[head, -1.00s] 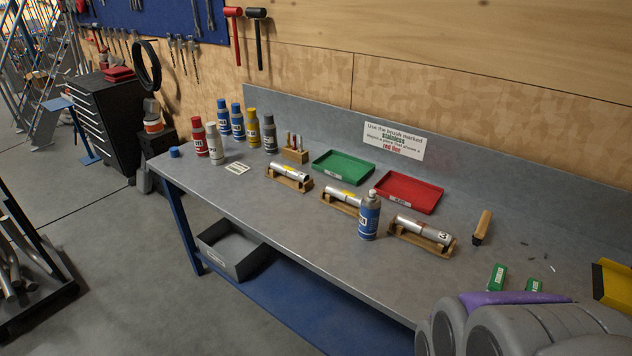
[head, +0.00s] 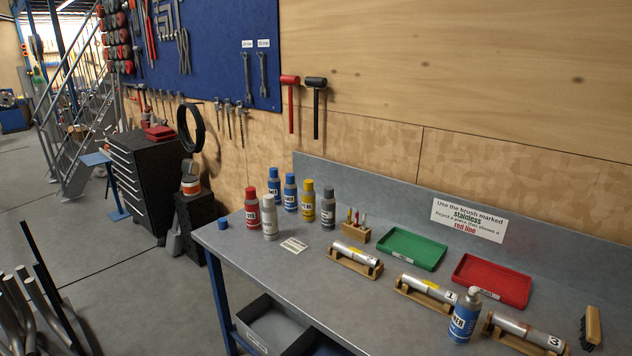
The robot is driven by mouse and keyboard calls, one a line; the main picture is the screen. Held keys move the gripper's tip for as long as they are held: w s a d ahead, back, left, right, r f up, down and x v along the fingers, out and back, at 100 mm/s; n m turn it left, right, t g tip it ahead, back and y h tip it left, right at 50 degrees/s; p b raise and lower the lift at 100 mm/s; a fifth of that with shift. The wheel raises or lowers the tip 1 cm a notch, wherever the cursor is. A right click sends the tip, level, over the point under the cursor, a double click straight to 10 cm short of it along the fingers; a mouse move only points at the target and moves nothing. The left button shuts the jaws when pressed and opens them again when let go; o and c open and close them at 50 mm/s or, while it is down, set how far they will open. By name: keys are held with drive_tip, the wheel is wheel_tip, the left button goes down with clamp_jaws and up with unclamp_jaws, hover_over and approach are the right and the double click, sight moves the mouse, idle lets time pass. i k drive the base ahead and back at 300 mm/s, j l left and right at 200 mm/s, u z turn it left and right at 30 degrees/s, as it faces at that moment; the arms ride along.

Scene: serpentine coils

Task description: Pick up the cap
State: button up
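A small blue cap (head: 222,224) sits on the grey workbench (head: 330,290) near its left end, close to the edge. It stands left of a red can (head: 252,208) and a light grey can (head: 270,217). An open-topped blue spray can (head: 464,316) with a pale nozzle stands at the front right of the bench, apart from the cap. My gripper does not show in the current view.
More cans stand behind the red one, beside a wooden holder (head: 356,232). A green tray (head: 412,249) and a red tray (head: 491,281) lie along the back. Tubes in wooden cradles (head: 356,259) lie in front. A grey bin (head: 270,325) sits below the bench.

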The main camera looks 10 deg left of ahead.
sight(223, 224)
drive_tip(key=i+j, duration=0.25)
drive_tip(key=j, duration=0.3)
drive_tip(key=i+j+z, duration=0.1)
drive_tip(key=i+j, duration=0.15)
drive_tip(key=j, duration=0.35)
drive_tip(key=i+j+z, duration=0.1)
drive_tip(key=j, duration=0.5)
drive_tip(key=i+j, duration=0.35)
drive_tip(key=j, duration=0.25)
drive_tip(key=i+j+z, duration=0.1)
drive_tip(key=j, duration=0.5)
drive_tip(key=i+j, duration=0.3)
drive_tip(key=j, duration=0.3)
drive_tip(key=i+j+z, duration=0.15)
drive_tip(key=j, duration=0.45)
drive_tip(key=i+j, duration=0.15)
drive_tip(key=j, duration=0.5)
